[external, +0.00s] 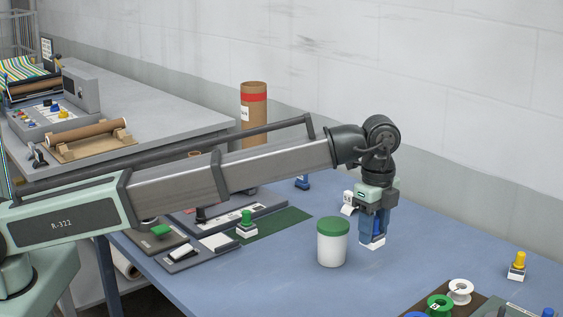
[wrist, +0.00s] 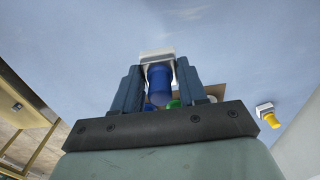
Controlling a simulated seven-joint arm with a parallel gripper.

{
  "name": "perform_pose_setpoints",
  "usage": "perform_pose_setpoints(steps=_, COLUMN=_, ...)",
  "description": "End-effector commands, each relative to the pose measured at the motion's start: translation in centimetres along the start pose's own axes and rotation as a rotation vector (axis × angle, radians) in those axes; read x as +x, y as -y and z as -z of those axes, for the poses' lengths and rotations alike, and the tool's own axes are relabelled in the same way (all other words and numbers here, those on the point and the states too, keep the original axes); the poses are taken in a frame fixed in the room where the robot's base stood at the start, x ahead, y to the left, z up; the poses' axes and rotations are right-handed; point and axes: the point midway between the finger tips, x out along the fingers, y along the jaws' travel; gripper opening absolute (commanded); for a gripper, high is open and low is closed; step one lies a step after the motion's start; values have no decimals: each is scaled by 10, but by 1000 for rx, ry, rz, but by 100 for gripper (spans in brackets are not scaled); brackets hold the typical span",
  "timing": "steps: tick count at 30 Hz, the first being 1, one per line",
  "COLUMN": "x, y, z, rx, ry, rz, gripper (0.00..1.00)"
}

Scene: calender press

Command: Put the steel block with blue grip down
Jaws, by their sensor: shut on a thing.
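My gripper (external: 374,222) points straight down over the blue table, right of the white tub with a green lid (external: 333,242). It is shut on the steel block with blue grip (external: 373,241), whose pale base shows below the fingers. In the wrist view the blue grip (wrist: 160,82) sits between the two fingers of my gripper (wrist: 161,88), with the light block beyond it. I cannot tell whether the base touches the table.
A block with a yellow grip (external: 517,265) stands at the right and a green-gripped one (external: 247,224) on the left. Several spools, including a white one (external: 460,291), are at the front right. Blue table (external: 440,240) is clear between my gripper and the yellow-gripped block.

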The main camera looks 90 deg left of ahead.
Motion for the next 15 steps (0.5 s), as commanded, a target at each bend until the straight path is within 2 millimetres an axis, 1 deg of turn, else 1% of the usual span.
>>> perform_pose_setpoints(steps=9, x=47, y=-1, z=-1, rx=0, ry=1, rz=-1, gripper=9)
perform_pose_setpoints(steps=15, x=62, y=0, z=0, rx=0, ry=0, rz=-1, gripper=9)
